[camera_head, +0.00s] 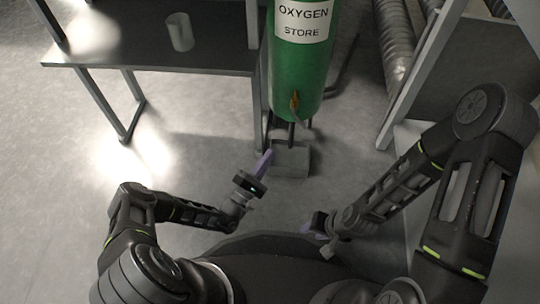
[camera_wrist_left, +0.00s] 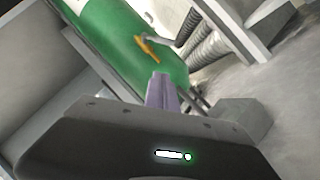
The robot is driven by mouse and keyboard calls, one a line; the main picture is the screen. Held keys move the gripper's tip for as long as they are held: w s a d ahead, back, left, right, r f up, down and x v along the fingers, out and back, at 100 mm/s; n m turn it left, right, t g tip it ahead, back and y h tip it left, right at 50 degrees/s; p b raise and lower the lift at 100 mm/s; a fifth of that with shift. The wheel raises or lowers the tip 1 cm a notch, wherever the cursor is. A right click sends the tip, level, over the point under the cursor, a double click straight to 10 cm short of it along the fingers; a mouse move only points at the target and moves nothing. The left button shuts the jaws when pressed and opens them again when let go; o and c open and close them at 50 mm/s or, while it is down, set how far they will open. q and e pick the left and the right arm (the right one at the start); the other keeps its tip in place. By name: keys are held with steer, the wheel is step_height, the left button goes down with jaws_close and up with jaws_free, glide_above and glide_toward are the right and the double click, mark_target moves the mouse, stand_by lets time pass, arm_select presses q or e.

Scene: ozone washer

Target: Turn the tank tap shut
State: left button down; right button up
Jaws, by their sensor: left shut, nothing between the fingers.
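The green tank (camera_head: 296,75) stands upright behind my grippers, with a white label reading OXYGEN STORE. Its orange-brown tap (camera_head: 295,102) is low on the front, with a grey spout or lever beside it. In the left wrist view the tap (camera_wrist_left: 148,49) shows beyond the fingers, apart from them. My left gripper (camera_head: 266,157) is shut and empty, below and left of the tap; its purple fingers (camera_wrist_left: 161,92) point toward the tank in the left wrist view. My right gripper (camera_head: 316,222) hangs low at the right, its fingers too small and dark to read.
A grey block (camera_head: 290,160) sits on the floor under the tank. A dark table (camera_head: 150,50) with a translucent cup (camera_head: 180,32) stands at the left. Ribbed hoses (camera_head: 395,45) and a grey frame (camera_head: 425,70) stand at the right. The floor at left is clear.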

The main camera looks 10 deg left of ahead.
mark_target(299, 118)
arm_select(q)
steer(key=w+d+r+b, duration=0.3)
steer(key=w+d+r, duration=0.2)
steer(key=w+d, duration=0.1)
steer(key=shift+w+d, duration=0.4)
steer(key=shift+w, duration=0.25)
